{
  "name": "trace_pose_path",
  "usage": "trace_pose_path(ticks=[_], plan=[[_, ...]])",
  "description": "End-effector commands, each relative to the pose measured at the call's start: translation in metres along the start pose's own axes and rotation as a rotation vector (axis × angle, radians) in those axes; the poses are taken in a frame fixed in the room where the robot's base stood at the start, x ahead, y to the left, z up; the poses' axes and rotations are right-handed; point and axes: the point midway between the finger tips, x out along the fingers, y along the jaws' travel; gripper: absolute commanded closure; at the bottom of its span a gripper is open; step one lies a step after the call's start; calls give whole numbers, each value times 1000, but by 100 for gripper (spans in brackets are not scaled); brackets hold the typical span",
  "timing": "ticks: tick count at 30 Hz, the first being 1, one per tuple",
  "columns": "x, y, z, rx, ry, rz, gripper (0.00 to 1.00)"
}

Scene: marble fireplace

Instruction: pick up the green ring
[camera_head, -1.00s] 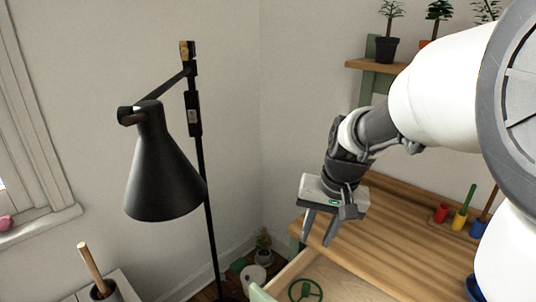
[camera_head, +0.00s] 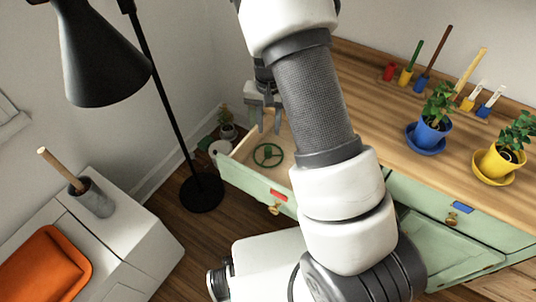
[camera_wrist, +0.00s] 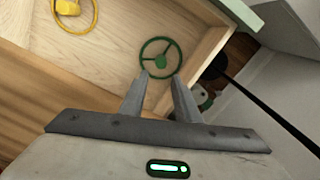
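The green ring (camera_head: 268,155), a wheel with spokes and a hub, lies in the open wooden drawer (camera_head: 236,160) of the pale green cabinet. In the wrist view the green ring (camera_wrist: 160,57) lies near the drawer's corner, just beyond the fingertips. My gripper (camera_wrist: 162,76) is open, with two grey fingers apart and nothing seen between them. In the head view my gripper (camera_head: 269,130) is partly hidden by my arm and hangs above the drawer, by the ring. Some of the drawer is hidden behind my arm.
A yellow ring (camera_wrist: 75,14) lies in the same drawer. The drawer walls (camera_wrist: 205,56) stand close around the green ring. A black floor lamp (camera_head: 170,90) stands left of the cabinet. Potted plants (camera_head: 430,130) and colored holders stand on the wooden top.

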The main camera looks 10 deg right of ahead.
Motion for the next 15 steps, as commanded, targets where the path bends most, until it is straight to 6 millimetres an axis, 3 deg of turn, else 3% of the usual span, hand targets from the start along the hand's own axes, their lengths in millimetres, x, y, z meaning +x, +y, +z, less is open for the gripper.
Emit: trace_pose_path(ticks=[1, 6, 15], plan=[[15, 1, 0, -1, -2, 2, 71], [46, 1, 0, 0, -2, 2, 71], [64, 0, 1, 0, 0, 0, 71]])
